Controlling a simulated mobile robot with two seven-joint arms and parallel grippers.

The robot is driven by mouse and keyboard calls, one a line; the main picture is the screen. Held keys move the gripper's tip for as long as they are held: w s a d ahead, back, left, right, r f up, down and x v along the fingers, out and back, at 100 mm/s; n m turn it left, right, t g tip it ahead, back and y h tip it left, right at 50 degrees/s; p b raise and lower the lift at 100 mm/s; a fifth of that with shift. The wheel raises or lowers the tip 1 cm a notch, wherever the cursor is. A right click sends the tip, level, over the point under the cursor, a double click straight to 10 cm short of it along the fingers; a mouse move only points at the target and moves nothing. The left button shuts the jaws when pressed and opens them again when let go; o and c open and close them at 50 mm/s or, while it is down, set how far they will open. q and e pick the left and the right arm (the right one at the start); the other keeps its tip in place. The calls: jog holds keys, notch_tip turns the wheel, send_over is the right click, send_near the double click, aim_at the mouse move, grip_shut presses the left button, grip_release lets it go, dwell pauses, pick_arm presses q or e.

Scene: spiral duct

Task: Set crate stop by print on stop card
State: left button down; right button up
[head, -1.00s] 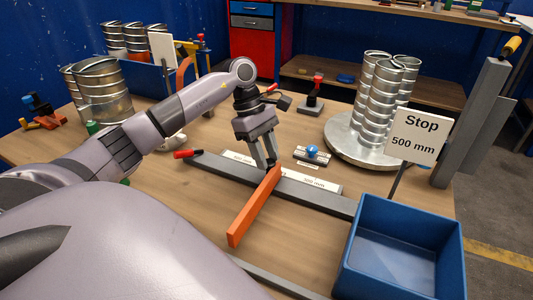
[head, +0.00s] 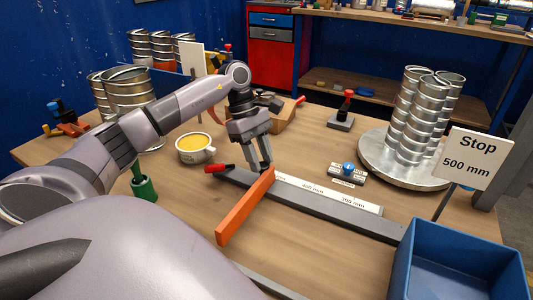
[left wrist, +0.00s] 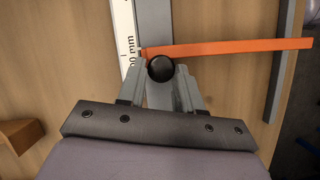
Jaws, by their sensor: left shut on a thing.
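The crate stop (head: 243,210) is a long orange bar lying across a grey rail (head: 330,216). My left gripper (head: 266,168) is shut at its rail end. In the left wrist view, the fingers (left wrist: 161,80) close around a black knob (left wrist: 160,68), and the orange bar (left wrist: 235,47) reaches right. A white printed strip along the rail reads 400 mm (head: 313,187) and 300 mm beyond it. Near the stop the wrist view shows only part of a print, "00 mm" (left wrist: 130,62); its first digit is unclear. The stop card (head: 469,158) reads "Stop 500 mm". My right gripper is out of view.
A blue crate (head: 410,262) stands at the front right. Silver duct pieces stand on a round plate (head: 374,170). Bare table lies in front of the rail.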

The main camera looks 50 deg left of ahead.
pick_arm(q)
jog(key=shift+s+a+f, duration=0.1)
jog(key=shift+s+a, duration=0.15)
jog(key=shift+a, duration=0.1)
jog(key=c, duration=0.8)
grip_release()
jog(key=shift+w+a+r, duration=0.1)
jog(key=shift+a+r, duration=0.05)
jog(key=shift+r, duration=0.3)
jog(key=shift+p+v, duration=0.5)
jog(key=shift+v, duration=2.65)
